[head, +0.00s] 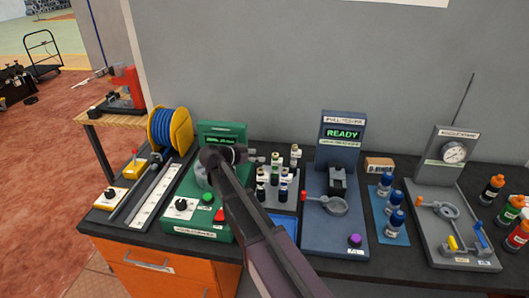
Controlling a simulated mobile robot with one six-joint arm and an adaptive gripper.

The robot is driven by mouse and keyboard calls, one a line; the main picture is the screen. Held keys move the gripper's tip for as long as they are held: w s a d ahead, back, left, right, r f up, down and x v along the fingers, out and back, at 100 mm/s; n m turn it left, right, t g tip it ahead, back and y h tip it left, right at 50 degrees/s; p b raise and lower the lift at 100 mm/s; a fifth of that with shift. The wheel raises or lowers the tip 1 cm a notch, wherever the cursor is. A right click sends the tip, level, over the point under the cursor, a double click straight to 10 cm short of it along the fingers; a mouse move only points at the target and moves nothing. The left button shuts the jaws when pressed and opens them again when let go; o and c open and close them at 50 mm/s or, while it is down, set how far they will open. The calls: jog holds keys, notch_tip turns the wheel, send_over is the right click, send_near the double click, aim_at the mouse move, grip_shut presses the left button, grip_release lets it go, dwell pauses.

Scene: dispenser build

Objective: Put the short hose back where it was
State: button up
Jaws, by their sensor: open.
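My gripper (277,159) is in the middle of the head view, at the end of my dark arm, pointing right. It is open, with no hose visible in it. It shows above the area between the green machine (222,130) and a rack of small bottles (290,207). I cannot pick out the short hose for certain. Long dark strips (135,198) lie beside a white ruled strip (153,203) at the left; a hose there is too small to tell. A blue hose coil (161,128) sits on a yellow reel (182,130) behind them.
A blue station reading READY (343,135), blue-capped bottles (396,197) and a gauge stand (440,152) fill the right of the dark bench. Orange drawers (150,264) are below its front edge. A red press (128,84) stands behind at left. My arm hides part of the green machine.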

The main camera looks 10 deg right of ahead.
jog(key=shift+v, duration=1.1)
dwell(1.2)
